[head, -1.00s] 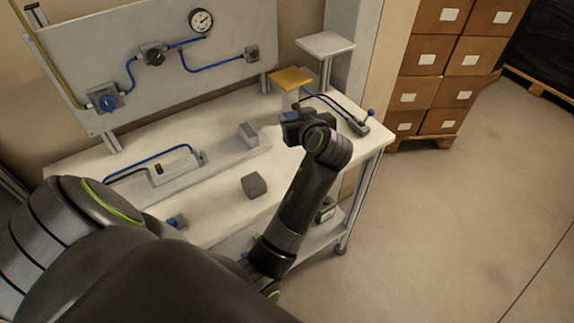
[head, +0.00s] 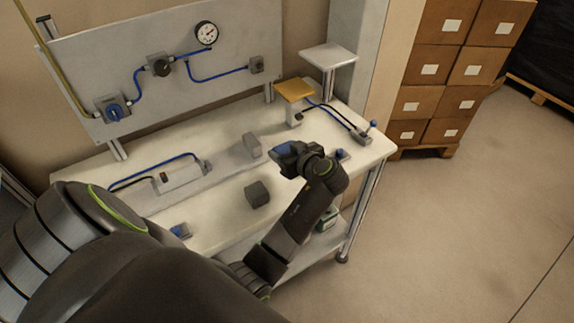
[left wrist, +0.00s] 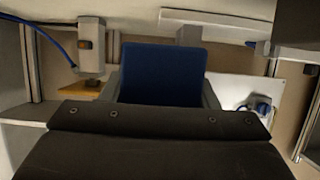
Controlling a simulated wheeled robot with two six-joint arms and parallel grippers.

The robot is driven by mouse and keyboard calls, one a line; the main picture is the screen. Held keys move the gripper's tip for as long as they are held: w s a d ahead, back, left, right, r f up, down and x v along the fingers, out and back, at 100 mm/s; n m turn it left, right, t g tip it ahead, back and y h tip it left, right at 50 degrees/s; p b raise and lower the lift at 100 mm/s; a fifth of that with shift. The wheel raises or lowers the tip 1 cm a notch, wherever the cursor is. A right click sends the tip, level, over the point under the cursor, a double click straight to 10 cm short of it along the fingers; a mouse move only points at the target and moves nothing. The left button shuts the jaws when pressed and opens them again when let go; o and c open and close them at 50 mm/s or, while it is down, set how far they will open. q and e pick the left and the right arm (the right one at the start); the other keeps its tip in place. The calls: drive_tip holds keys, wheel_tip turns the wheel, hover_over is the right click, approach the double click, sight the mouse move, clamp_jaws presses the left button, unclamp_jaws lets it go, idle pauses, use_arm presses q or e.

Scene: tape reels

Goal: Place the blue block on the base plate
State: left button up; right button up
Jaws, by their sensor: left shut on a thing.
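My left gripper (head: 290,158) is shut on the blue block (head: 284,149), held over the right part of the workbench. In the left wrist view the blue block (left wrist: 162,73) fills the middle, between the grey fingers. A long grey plate (head: 222,169), which looks like the base plate, lies on the bench left of the gripper. A grey upright block (head: 252,145) stands at its right end. The blue block is apart from this plate. My right gripper is not in view.
A dark grey block (head: 257,194) lies on the workbench (head: 222,215) in front of the plate. A small blue-topped part (head: 180,231) sits at the front left. A gauge panel (head: 225,85) stands at the back.

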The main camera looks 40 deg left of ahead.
use_arm(q)
wheel_tip(320, 180, down, 5)
drive_tip(key=shift+r+p, duration=0.2)
drive_tip(key=shift+p, duration=0.15)
drive_tip(key=shift+f, duration=0.4)
drive_tip(key=shift+f, duration=0.1)
drive_tip(key=o, duration=1.1)
